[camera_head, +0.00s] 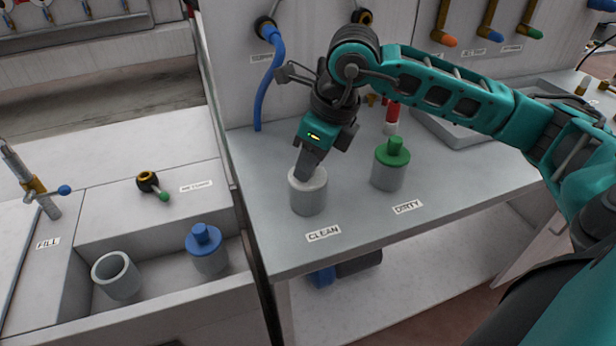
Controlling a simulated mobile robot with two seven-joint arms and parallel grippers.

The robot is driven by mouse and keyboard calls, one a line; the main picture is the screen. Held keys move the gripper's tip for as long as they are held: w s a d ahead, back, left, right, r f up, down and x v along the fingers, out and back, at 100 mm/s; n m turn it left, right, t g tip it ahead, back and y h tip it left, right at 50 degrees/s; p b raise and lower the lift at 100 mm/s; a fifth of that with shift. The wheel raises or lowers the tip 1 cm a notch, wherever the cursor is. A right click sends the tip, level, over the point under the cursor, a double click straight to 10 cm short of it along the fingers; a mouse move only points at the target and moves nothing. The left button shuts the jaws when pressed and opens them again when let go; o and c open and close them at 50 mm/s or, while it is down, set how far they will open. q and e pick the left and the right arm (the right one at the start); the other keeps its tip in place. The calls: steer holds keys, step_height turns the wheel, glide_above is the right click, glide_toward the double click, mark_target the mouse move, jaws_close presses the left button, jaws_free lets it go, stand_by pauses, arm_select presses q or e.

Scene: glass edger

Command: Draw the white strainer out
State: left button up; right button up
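A white-topped grey cylinder (308,196), which I take for the white strainer in its holder, stands upright on the grey bench behind the CLEAN label. My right gripper (307,168) points down at its top from above. The fingertips are at the cylinder's top and hide its middle, so any knob there is covered. I cannot tell whether the fingers are closed on it. My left gripper is not in view.
A green-topped grey cylinder (390,167) stands close by on the right, behind the DIRTY label. A blue hose (268,80) hangs behind. On the lower left, a trough holds an open grey cup (116,277) and a blue-topped cylinder (207,250).

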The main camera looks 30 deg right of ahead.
steer(key=shift+f, duration=0.1)
jaws_close()
steer(key=shift+r+p, duration=0.35)
steer(key=shift+r, duration=0.35)
steer(key=shift+r, duration=0.15)
steer(key=shift+r+p, duration=2.5)
steer(key=shift+r, duration=1.05)
steer(key=shift+r, duration=0.1)
steer(key=shift+r+p, duration=0.8)
steer(key=shift+r, duration=1.1)
